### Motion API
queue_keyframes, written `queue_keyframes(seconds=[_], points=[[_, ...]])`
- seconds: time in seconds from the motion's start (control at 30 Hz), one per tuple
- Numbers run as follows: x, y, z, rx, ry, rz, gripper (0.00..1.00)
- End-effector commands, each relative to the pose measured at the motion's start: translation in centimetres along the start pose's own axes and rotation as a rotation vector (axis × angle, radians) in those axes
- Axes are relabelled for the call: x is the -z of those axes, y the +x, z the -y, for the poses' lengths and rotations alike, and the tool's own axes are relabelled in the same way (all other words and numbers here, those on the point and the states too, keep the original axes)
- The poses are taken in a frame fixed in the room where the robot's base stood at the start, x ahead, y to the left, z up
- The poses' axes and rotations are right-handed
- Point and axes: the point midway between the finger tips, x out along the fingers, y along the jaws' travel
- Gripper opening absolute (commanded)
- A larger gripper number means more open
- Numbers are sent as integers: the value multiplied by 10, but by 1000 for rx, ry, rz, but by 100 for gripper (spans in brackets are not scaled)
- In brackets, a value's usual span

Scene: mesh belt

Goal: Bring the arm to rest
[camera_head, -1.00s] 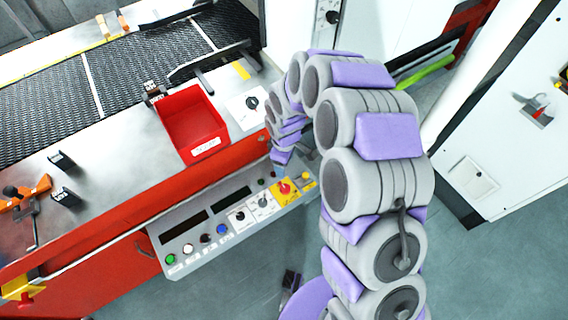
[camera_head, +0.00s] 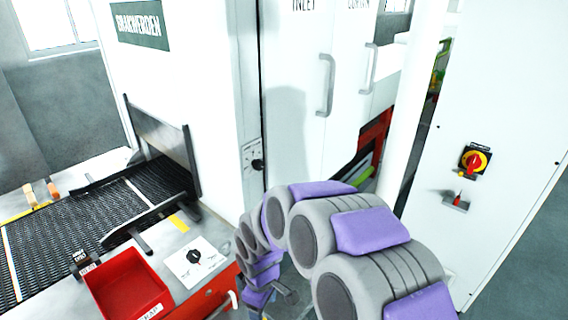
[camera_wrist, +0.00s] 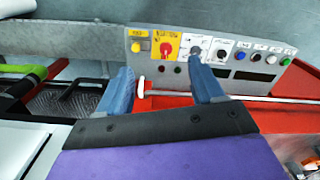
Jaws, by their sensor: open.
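My gripper (camera_wrist: 162,78) shows in the wrist view with its two blue-grey fingers spread apart and nothing between them. Beyond the fingers is the control panel (camera_wrist: 225,84) with its yellow and red buttons, grey selectors and coloured knobs. A pale rod lies across the view just past the fingers. In the head view my arm arches from the lower right and bends down near the red front of the machine. The gripper is mostly hidden there behind the arm links and the lower picture edge.
A red open bin (camera_head: 128,285) sits on the machine ledge beside a rotary switch plate (camera_head: 196,258). The mesh belt (camera_head: 75,232) runs into the white housing (camera_head: 190,90). A white cabinet with a red-yellow switch (camera_head: 474,160) stands at the right.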

Motion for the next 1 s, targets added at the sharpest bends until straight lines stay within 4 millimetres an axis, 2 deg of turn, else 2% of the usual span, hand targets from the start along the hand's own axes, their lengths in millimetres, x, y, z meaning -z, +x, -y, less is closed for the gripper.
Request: queue_keyframes(seconds=[0.03,0.13,0.43,0.67,0.8,1.0], points=[[-16,-16,-1,-2,50,-1,67],[-45,-40,2,1,153,7,67],[-138,-98,32,18,476,43,67],[-205,-127,71,33,740,70,67],[-240,-138,101,48,902,86,67],[-271,-144,138,69,1081,102,67]])
